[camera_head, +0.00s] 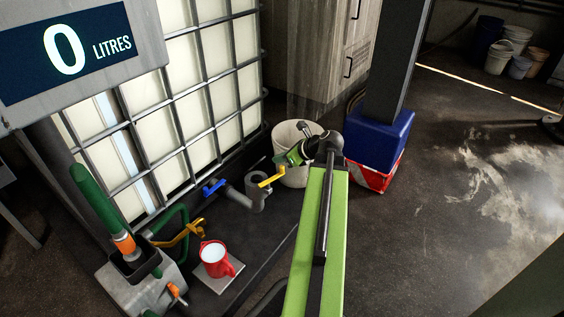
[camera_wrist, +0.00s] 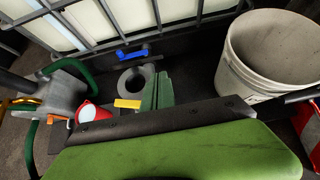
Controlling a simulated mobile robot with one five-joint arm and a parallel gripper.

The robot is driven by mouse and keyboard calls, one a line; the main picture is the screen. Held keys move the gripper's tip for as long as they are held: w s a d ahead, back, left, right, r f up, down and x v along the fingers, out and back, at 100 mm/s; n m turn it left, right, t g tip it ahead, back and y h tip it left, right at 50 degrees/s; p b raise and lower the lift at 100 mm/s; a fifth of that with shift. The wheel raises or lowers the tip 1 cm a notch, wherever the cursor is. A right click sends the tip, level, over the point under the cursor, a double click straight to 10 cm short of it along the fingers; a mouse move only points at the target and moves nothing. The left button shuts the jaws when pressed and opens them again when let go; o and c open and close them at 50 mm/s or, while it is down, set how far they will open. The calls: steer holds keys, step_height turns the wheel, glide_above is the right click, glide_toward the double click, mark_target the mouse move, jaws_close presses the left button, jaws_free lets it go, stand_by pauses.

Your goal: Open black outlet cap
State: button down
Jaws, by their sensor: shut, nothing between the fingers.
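The grey outlet pipe (camera_head: 231,194) runs from the tank's base to a round, upright dark-grey end piece (camera_head: 257,190). A blue valve handle (camera_head: 213,187) sits on the pipe. In the wrist view the end piece (camera_wrist: 146,73) shows a dark round hollow on top, and the blue handle (camera_wrist: 132,53) is behind it. I cannot tell a separate black cap from the end piece. My green gripper (camera_head: 289,158) is shut and empty, right of and above the end piece. Its fingers also show in the wrist view (camera_wrist: 157,91), with a yellow piece (camera_wrist: 128,103) beside them.
A red mug (camera_head: 213,260) with white contents stands on a pale plate (camera_head: 224,281) to the left. A white bucket (camera_head: 293,174) stands behind my gripper, near a blue crate (camera_head: 377,141). The caged tank (camera_head: 190,110) borders the left.

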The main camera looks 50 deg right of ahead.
steer(key=b+x, duration=0.2)
steer(key=x, duration=0.3)
steer(key=shift+w+f, duration=0.25)
steer(key=shift+w, duration=0.05)
steer(key=shift+r, duration=0.1)
